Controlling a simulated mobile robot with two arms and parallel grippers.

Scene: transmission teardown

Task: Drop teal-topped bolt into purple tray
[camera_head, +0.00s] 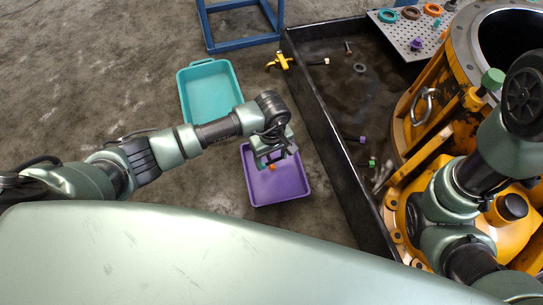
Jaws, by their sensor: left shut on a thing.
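The purple tray (291,188) lies on the concrete floor in the middle of the head view. My left gripper (272,162) reaches in from the left and hangs over the upper part of this tray, pointing down. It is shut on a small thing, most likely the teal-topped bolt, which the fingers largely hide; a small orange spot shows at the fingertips. The visible floor of the purple tray looks empty. My right arm shows at the right edge, but its gripper cannot be made out.
A teal tray (210,92) lies empty behind the purple one. A black walled tray (322,130) to the right holds loose bolts, one green-topped (369,163) and one purple-topped (358,140). The yellow transmission housing (430,160) and a pegboard (413,35) stand further right.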

